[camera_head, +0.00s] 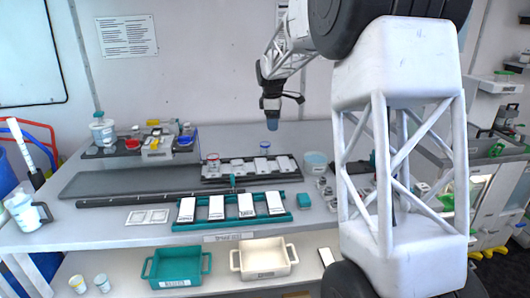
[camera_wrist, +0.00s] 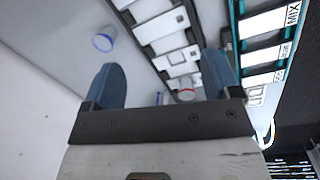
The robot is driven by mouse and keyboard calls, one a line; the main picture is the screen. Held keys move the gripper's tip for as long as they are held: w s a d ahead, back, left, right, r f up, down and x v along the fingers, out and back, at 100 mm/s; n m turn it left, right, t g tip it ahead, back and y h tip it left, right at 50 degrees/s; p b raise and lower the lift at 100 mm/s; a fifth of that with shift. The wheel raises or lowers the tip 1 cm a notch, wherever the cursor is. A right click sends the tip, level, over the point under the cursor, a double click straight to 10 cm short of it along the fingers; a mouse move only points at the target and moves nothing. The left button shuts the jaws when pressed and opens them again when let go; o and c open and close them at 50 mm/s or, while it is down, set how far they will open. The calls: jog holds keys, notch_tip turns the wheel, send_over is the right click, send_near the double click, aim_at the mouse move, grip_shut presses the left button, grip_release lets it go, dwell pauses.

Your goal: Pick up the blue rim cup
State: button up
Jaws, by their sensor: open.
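A clear cup with a red rim (camera_head: 213,160) stands by the dark rack of white plates (camera_head: 250,168). A teal rack (camera_head: 232,222) lies in front. A pale bucket (camera_head: 316,162) stands right of the dark rack. A cluttered tray (camera_head: 103,153) is at back left.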

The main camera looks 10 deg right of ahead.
jog(key=w+f+n, duration=0.2)
jog(key=w+f, duration=0.3)
jog(key=w, duration=0.4)
jog(key=n, duration=0.4)
send_over(266, 148)
jog(key=w, duration=0.2)
notch_tip(266, 148, down, 9)
jog(key=shift+a+f+g, duration=0.15)
jog(key=shift+a+g, duration=0.25)
jog(key=shift+a, duration=0.05)
jog(key=shift+f, duration=0.1)
jog(key=shift+w+d+f, duration=0.1)
jog(key=shift+d+f, duration=0.05)
jog(key=shift+f, duration=1)
jog(key=shift+f, duration=0.1)
jog(key=shift+w+d+f, duration=0.1)
jog(key=shift+d+f, duration=0.1)
jog(key=shift+f, duration=1.05)
jog(key=shift+w+d+f, duration=0.1)
jog(key=shift+d+f, duration=0.05)
jog(key=shift+f, duration=1.1)
jog(key=shift+c, duration=0.5)
